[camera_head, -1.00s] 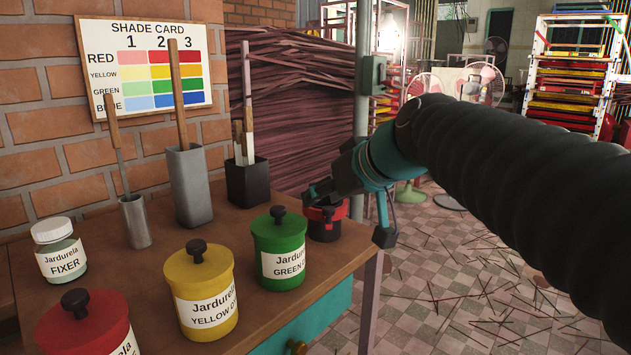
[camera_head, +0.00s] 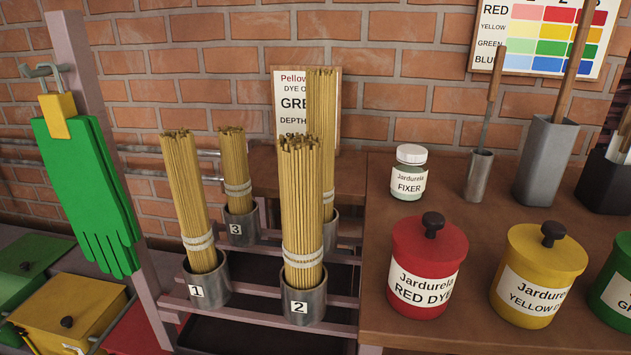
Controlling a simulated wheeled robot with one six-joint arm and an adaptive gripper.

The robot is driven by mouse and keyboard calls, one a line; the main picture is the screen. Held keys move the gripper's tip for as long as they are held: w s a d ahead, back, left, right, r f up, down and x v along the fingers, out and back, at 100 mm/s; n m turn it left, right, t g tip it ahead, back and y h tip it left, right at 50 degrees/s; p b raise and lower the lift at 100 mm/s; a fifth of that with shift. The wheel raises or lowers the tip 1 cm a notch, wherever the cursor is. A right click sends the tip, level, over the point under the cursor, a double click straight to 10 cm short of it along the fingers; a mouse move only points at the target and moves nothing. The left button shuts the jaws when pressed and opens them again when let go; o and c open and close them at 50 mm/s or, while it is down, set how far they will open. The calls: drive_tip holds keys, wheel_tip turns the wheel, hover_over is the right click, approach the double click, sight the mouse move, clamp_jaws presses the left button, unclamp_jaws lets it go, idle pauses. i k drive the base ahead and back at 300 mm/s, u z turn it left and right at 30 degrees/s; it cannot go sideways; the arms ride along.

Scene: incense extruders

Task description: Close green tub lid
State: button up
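At the far left edge is a green tub (camera_head: 30,260) with a green lid and a small dark knob. The lid appears to lie on the tub, but the tub is cut off by the frame, so I cannot tell how well it is seated. A green dye pot (camera_head: 613,283) is partly visible at the right edge, its label cut off. My gripper and arm are out of this view.
A yellow tub (camera_head: 70,310) stands in front of the green one. Green gloves (camera_head: 88,190) hang from a post beside the tubs. Incense bundles (camera_head: 302,215) stand in numbered metal cups. A red dye pot (camera_head: 428,265) and yellow dye pot (camera_head: 538,270) stand on the wooden table (camera_head: 470,335).

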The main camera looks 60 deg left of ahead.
sight(30, 254)
drive_tip(key=u, duration=3.6)
drive_tip(key=k, duration=0.65)
drive_tip(key=u, duration=0.7)
drive_tip(key=i, duration=1.45)
drive_tip(key=u, duration=0.65)
drive_tip(key=i, duration=1.85)
drive_tip(key=z, duration=0.6)
drive_tip(key=i, duration=1.1)
drive_tip(key=z, duration=1.8)
drive_tip(key=i, duration=0.75)
drive_tip(key=z, duration=0.6)
